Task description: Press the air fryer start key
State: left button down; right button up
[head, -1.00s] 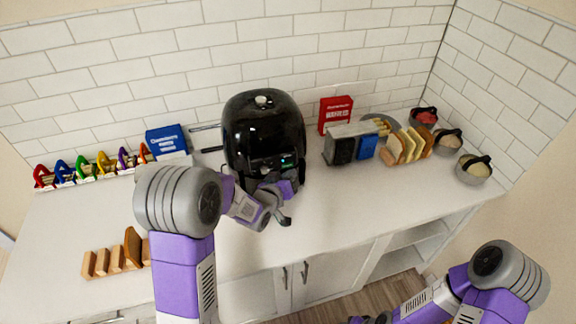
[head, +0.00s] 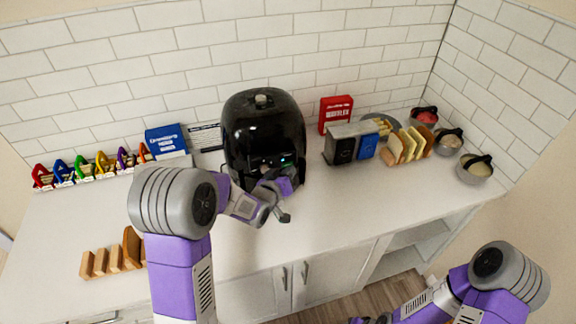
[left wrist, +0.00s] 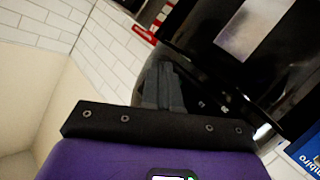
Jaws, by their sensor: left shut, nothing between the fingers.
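The black air fryer (head: 258,120) stands on the counter against the back wall, with a small lit display (head: 287,164) on its front. The start key cannot be made out; my left gripper (head: 283,186) covers part of the front. That gripper is shut and empty, close in front of the fryer below the display; whether it touches cannot be told. In the left wrist view its closed fingers (left wrist: 162,86) point at the glossy dark fryer body (left wrist: 185,38). Of my right arm, only the forearm and dark parts at the bottom edge show; its finger state is unclear.
A blue box (head: 166,140) stands left of the fryer, a red box (head: 335,114) and a toaster (head: 342,148) right. The counter front (head: 330,220) is clear.

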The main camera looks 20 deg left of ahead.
pick_arm(q)
jog(key=shift+w+a+b, duration=0.2)
jog(key=shift+w+b, duration=0.1)
dwell(0.4)
jog(key=shift+s+d, duration=0.1)
jog(key=shift+s, duration=0.05)
dwell(0.3)
jog(key=shift+s+d+b, duration=0.35)
jog(key=shift+s, duration=0.15)
jog(key=s+d, duration=0.2)
jog(key=s+b, duration=0.1)
jog(key=s, duration=0.1)
jog(key=shift+s+d, duration=0.1)
jog(key=shift+d, duration=0.3)
